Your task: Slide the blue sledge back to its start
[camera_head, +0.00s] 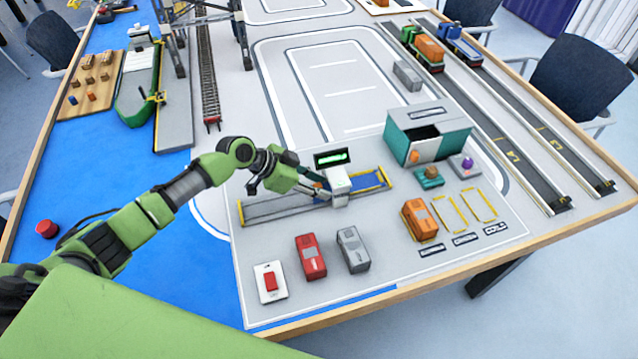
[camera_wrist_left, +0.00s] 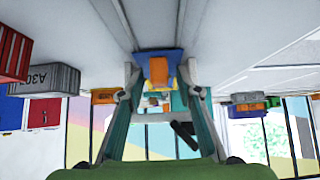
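The blue sledge (camera_wrist_left: 141,61) carries an orange block (camera_wrist_left: 159,72) and shows ahead of my left fingers in the left wrist view. In the head view, a bit of orange and blue shows at my left gripper's tip, beside the white scanner gate (camera_head: 338,182); the gripper and gate hide most of it. My left gripper (camera_head: 308,190) reaches over the track from the left. Its fingers (camera_wrist_left: 160,80) are apart, with the orange block between them and gaps on both sides. I cannot tell whether a finger touches the sledge. My right gripper is not in view.
The yellow-edged track (camera_head: 275,208) runs left to right through the gate, with a blue stretch (camera_head: 370,181) on the right. Red (camera_head: 310,257) and grey (camera_head: 352,249) containers and a red switch (camera_head: 270,281) stand in front. A teal shed (camera_head: 428,133) stands behind right.

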